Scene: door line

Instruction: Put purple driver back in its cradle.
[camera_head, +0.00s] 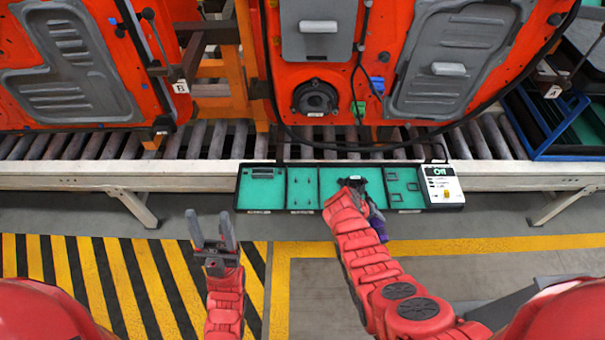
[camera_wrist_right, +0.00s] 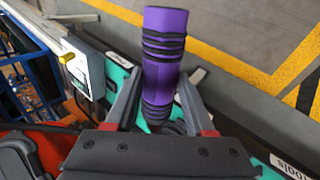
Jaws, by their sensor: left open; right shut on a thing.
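The purple driver (camera_wrist_right: 162,65) is between the fingers of my right gripper (camera_wrist_right: 158,110) in the right wrist view. It has black ribbed bands. In the head view, my right gripper (camera_head: 356,184) is over the green-lined tray (camera_head: 303,188), and a bit of the purple driver (camera_head: 379,230) shows beside my arm. My right gripper is shut on the driver. Its lower end is partly hidden by the gripper. I cannot tell which part of the tray is its cradle. My left gripper (camera_head: 213,232) is open and empty, over the floor left of the tray.
A white device (camera_head: 441,184) with a green display and yellow knob stands at the tray's right end. A roller conveyor (camera_head: 210,140) runs behind, with orange door panels (camera_head: 400,30) above it. A blue crate (camera_head: 555,125) is at right. The floor in front is clear.

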